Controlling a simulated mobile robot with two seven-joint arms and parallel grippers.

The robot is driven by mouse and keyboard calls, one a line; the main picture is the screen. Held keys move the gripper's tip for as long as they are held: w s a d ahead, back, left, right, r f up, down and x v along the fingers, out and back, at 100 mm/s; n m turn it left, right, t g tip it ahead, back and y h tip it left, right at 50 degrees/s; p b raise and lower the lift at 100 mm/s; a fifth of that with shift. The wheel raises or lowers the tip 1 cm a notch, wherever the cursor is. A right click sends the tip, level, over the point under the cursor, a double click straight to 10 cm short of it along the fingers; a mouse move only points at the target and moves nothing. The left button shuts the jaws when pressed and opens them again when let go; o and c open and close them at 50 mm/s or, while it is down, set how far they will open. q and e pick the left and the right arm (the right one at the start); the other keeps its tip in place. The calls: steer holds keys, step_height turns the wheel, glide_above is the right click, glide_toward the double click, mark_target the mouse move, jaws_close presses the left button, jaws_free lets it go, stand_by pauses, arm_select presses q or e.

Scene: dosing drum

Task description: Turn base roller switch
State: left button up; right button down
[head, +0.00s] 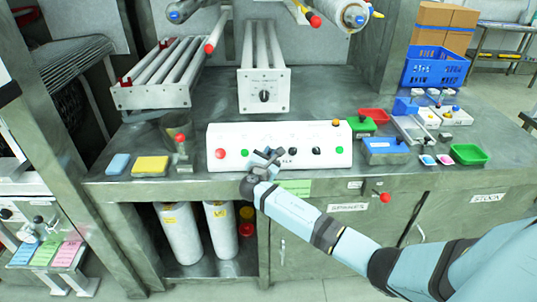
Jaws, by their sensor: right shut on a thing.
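A long white control panel (228,142) stands at the front edge of the metal bench. On its face are a red button (220,153), dark knobs (290,151) and green buttons (339,150). My right gripper (268,156) is at the panel's face, left of its middle, shut on a switch there. The gripper hides most of that switch, and its label cannot be read. Behind the panel, a white box (264,97) with one black knob (264,96) carries several metal rollers (262,45). My left gripper is out of view.
Blue and yellow pads (151,165) and a red-topped lever (181,147) are left of the panel. Small trays, among them a green one (469,154), and a blue crate (435,66) are at the right. A red-knobbed handle (384,197) sticks out below the bench front.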

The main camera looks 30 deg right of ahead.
steer(key=c, duration=1.2)
jaws_free()
steer(key=v, duration=1.3)
steer(key=shift+s+a, duration=0.2)
steer(key=shift+a, duration=0.1)
